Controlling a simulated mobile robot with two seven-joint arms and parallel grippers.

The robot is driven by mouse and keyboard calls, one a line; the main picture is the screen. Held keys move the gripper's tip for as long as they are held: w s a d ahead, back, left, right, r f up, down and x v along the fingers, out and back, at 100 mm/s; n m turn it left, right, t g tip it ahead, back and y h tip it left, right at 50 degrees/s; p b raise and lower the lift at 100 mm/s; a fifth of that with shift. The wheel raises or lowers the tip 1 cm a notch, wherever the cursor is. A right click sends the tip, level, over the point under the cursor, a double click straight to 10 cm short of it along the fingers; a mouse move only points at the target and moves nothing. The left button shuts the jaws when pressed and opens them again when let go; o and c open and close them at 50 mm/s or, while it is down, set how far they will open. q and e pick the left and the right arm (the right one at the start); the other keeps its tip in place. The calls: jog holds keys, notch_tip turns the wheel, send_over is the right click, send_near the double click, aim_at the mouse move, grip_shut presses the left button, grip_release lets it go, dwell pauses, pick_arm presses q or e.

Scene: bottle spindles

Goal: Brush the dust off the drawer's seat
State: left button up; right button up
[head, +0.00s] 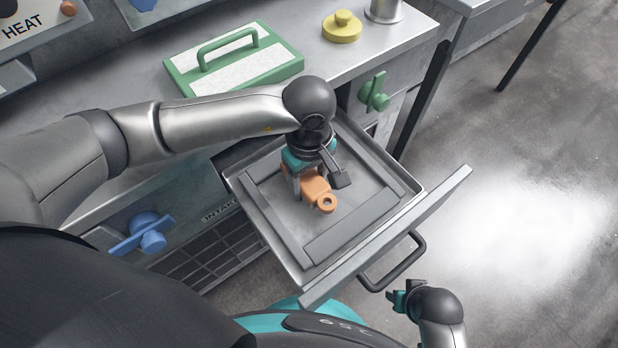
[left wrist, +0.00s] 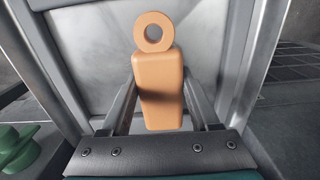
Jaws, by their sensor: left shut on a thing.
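An orange brush (head: 318,190) with a ring at one end is held in my left gripper (head: 309,184), over the inside of the pulled-out drawer (head: 446,199). In the left wrist view the brush (left wrist: 160,90) lies between the two fingers of the left gripper (left wrist: 162,108). Its bristles are hidden, and I cannot tell whether it touches the drawer floor. The drawer's seat (head: 350,230) is a flat grey area framed by raised strips. I cannot make out dust on it. My right gripper (head: 402,297) is beyond the drawer front at the lower right, too small to judge.
A black handle (head: 398,265) is on the drawer front. A green-framed lid (head: 235,62), a yellow knob-topped piece (head: 342,27) and a metal cylinder (head: 384,10) sit on the counter. A green valve handle (head: 374,92) and a blue one (head: 146,236) project from the counter front. Floor at right is clear.

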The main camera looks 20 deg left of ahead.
aim_at(323, 194)
pick_arm(q)
jog(key=shift+s+d, duration=0.65)
jog(key=shift+d, duration=0.15)
jog(key=shift+s+d, duration=0.6)
jog(key=shift+d, duration=0.2)
